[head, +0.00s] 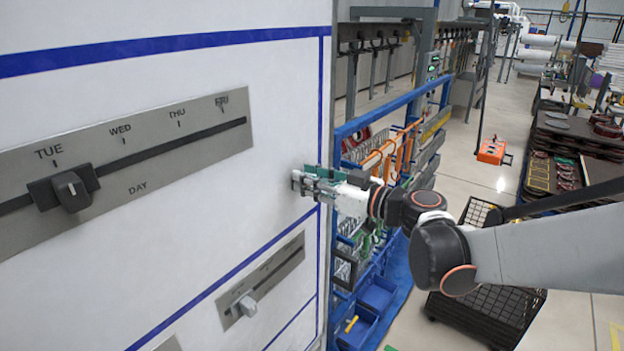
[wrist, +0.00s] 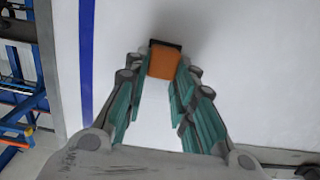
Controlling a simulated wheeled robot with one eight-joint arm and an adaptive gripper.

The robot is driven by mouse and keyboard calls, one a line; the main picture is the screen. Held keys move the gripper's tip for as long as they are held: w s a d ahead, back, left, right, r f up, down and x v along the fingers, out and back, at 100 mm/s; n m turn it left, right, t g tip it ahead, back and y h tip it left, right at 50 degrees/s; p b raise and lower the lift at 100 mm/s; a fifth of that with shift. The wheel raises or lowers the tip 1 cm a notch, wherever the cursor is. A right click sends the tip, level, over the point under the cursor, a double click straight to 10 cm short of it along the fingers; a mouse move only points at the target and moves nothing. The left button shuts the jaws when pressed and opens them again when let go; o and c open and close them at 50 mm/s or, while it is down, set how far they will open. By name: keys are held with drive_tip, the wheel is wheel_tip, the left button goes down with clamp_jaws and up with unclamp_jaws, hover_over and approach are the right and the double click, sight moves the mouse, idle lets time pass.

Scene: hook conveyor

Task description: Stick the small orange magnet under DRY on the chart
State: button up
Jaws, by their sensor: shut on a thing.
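The small orange magnet (wrist: 162,64) sits between my fingertips in the wrist view, with a dark edge on its far side. My gripper (head: 297,182) is shut on it, with teal finger pads along both sides. In the head view it is in front of the right part of a large white board (head: 270,110) with blue lines. White surface lies behind the magnet, with a soft shadow beside it; I cannot tell whether they touch. The word DRY is not readable in either view. The magnet cannot be made out in the head view.
The board carries a slider panel (head: 215,145) marked TUE, WED, THU, FRI and DAY, its knob (head: 72,192) at TUE. A smaller slider panel (head: 262,280) sits below. Right of the board are a blue rack (head: 385,118) and a black mesh cart (head: 480,310).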

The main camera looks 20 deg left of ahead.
drive_tip(key=v, duration=0.6)
drive_tip(key=shift+d+f+b, duration=0.15)
drive_tip(key=shift+d+b, duration=0.15)
drive_tip(key=shift+d, duration=0.1)
idle(0.9)
drive_tip(key=shift+s, duration=0.15)
drive_tip(key=f+v, duration=0.1)
drive_tip(key=v, duration=2.3)
drive_tip(key=shift+f+b, duration=0.15)
drive_tip(key=shift+b, duration=0.2)
idle(0.4)
